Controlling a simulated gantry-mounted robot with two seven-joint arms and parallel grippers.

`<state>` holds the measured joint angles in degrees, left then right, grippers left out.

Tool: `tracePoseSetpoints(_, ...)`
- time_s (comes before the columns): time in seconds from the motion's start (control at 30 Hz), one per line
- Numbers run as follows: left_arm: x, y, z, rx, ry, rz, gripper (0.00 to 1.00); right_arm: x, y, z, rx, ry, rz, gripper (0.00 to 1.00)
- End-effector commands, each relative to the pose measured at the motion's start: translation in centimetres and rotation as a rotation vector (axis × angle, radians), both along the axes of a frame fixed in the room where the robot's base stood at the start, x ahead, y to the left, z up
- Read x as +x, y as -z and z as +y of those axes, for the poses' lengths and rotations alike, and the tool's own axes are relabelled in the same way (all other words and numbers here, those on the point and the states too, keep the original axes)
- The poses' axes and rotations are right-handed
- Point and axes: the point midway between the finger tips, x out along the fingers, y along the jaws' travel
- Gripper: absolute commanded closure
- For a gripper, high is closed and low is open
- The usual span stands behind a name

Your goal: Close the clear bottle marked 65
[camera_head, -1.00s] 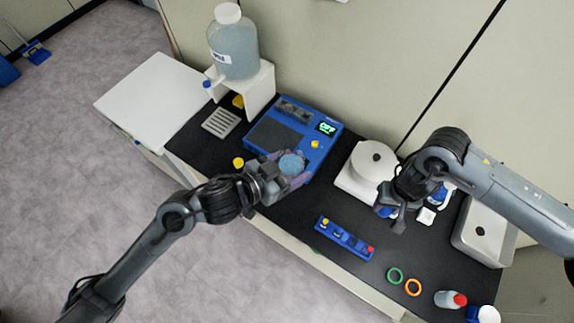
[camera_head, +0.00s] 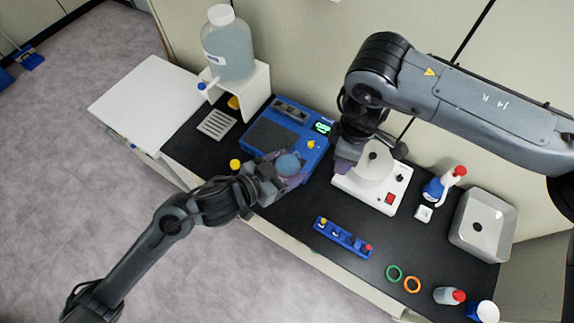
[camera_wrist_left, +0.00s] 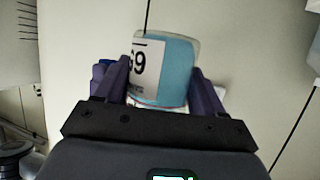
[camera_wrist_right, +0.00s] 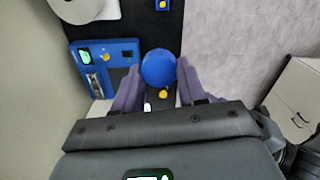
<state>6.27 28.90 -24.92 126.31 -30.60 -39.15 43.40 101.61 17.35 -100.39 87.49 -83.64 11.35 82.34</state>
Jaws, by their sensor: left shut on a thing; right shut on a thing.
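The clear bottle (camera_head: 288,165) with blue liquid is held by my left gripper (camera_head: 284,172), in front of the blue device. In the left wrist view the bottle (camera_wrist_left: 175,70) sits between the purple fingers. Its white label is partly hidden and looks turned over, so I cannot read the number surely. My right gripper (camera_head: 347,165) is to the right of the bottle, apart from it, near the white scale. In the right wrist view a round blue cap (camera_wrist_right: 158,68) is held between the fingers. The head view does not show this cap clearly.
The blue device (camera_head: 297,132) with a green display stands behind the bottle. The white scale (camera_head: 377,185) is to the right. A blue rack (camera_head: 343,238), a green ring (camera_head: 393,272) and an orange ring (camera_head: 412,285) lie in front. A large container (camera_head: 228,48) stands at the back left.

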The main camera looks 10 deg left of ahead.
Motion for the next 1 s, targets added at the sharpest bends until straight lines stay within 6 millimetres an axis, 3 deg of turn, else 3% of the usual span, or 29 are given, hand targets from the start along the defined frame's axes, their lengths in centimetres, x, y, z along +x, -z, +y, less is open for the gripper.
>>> tracePoseSetpoints(0.03, 0.0, -0.1, 0.0, -0.001, 0.0, -0.002, 0.86, 0.2, -1.6, 1.3, -0.003, -0.12, -0.008, 0.91)
tracePoseSetpoints(0.2, 0.0, -0.1, 0.0, -0.001, 0.0, -0.002, 0.86, -0.2, -6.0, 5.0, -0.004, -0.534, -0.005, 0.91)
tracePoseSetpoints(0.5, 0.0, -0.1, 0.0, -0.001, 0.0, -0.002, 0.86, -1.9, -12.2, 10.0, -0.005, -1.138, -0.001, 0.91)
tracePoseSetpoints(0.73, 0.0, -0.1, 0.0, -0.001, 0.0, -0.002, 0.86, -2.9, -14.6, 12.1, -0.003, -1.401, 0.0, 0.91)
tracePoseSetpoints(1.0, 0.0, -0.1, 0.0, -0.001, 0.0, -0.002, 0.86, -3.3, -15.3, 12.7, -0.001, -1.49, 0.003, 0.91)
